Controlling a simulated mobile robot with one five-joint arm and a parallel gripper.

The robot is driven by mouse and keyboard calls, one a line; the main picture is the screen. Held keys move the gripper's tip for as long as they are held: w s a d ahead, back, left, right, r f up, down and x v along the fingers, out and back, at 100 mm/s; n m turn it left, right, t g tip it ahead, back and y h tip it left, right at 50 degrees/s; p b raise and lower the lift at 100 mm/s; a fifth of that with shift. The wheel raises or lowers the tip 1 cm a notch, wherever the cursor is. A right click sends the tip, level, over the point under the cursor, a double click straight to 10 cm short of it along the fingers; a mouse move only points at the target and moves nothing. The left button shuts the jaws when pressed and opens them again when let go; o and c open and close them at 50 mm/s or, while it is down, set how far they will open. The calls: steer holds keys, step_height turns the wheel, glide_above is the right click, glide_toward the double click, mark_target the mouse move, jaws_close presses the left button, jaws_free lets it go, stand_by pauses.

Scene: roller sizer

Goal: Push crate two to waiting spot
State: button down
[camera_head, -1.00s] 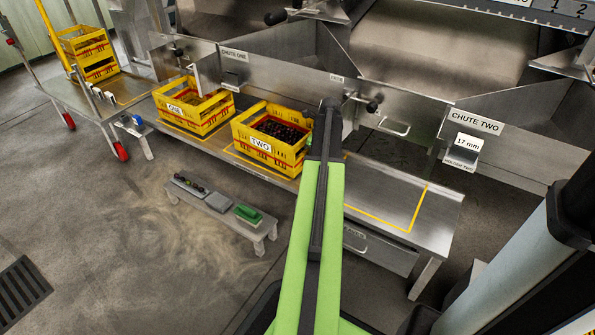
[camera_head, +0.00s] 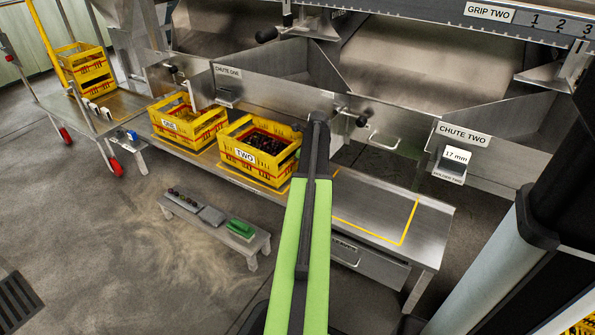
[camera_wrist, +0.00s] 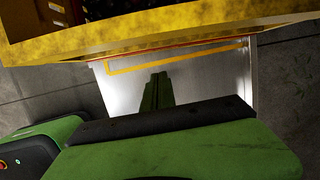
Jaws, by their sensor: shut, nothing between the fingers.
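Crate two (camera_head: 243,168), a yellow crate labelled TWO with dark round contents, stands upright on the steel bench (camera_head: 375,199), just right of crate one (camera_head: 187,134). Its yellow side fills the top of the wrist view (camera_wrist: 150,33). My arm's black joint rises beside its right side in the head view; the gripper itself is hidden there. In the wrist view my gripper (camera_wrist: 158,79) shows as narrow dark fingers held together, empty, close to the crate; contact cannot be told. Yellow outlines mark the bench under the crates and at right; none is visibly labelled as the waiting spot.
A low stand (camera_head: 215,227) with small items and a green brush is on the floor in front. Chute one (camera_head: 245,85) and chute two (camera_head: 463,152) overhang the bench's back. Stacked yellow crates (camera_head: 85,68) stand far left. The bench's right part is clear.

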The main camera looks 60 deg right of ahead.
steer(key=s+p+v, duration=0.1)
steer(key=p+v, duration=0.8)
steer(key=v, duration=0.1)
steer(key=shift+s+p, duration=0.2)
steer(key=shift+p, duration=0.2)
steer(key=shift+d, duration=0.1)
